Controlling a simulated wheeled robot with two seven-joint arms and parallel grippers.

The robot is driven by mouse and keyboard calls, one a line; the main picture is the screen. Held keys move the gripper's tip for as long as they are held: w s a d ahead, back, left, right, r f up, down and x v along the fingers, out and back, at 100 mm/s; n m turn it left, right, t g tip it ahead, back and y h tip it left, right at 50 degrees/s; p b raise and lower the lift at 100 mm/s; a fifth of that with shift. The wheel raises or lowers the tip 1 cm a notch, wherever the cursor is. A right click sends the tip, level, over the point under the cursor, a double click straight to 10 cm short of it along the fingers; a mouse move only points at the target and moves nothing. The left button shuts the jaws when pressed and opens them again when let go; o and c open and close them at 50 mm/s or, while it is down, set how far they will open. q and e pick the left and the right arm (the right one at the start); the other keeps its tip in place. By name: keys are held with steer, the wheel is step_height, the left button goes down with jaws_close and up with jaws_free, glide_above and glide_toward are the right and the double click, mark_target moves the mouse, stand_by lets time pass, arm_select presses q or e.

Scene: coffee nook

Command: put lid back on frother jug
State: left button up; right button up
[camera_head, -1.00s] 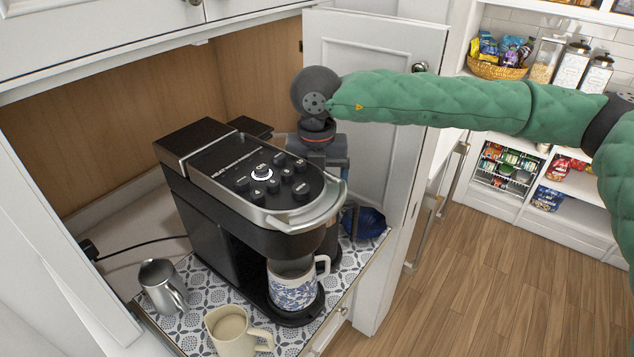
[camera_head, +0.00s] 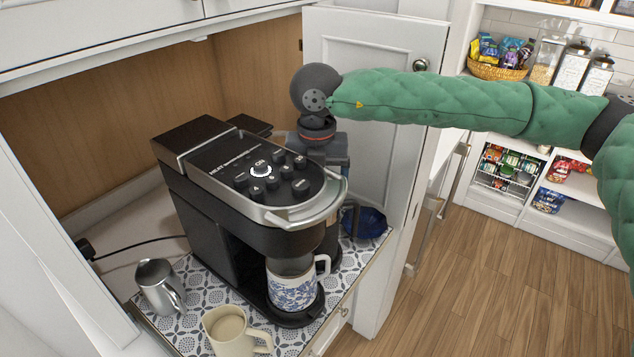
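My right arm reaches in from the right, and its gripper (camera_head: 335,152) points down behind the right side of the black coffee machine (camera_head: 220,170). The fingers are mostly hidden behind the machine's head, so I cannot see whether they are open or hold anything. A dark cylinder (camera_head: 331,242), perhaps the frother jug, stands below the gripper and is partly hidden by the machine. I cannot make out its lid or whether its top is covered. My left gripper is out of view.
A blue-patterned mug (camera_head: 291,292) stands under the machine's spout. A steel pitcher (camera_head: 158,284) and a cream mug (camera_head: 228,333) stand at the front left on the patterned mat (camera_head: 196,282). A dark blue rounded object (camera_head: 367,222) sits by the open cabinet door (camera_head: 374,120).

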steer(key=shift+b, duration=0.75)
stand_by(0.7)
stand_by(0.3)
steer(key=o, duration=0.9)
steer(key=shift+r, duration=0.2)
steer(key=shift+r, duration=3.3)
jaws_close()
steer(key=shift+f+b, duration=1.55)
steer(key=shift+b, duration=0.2)
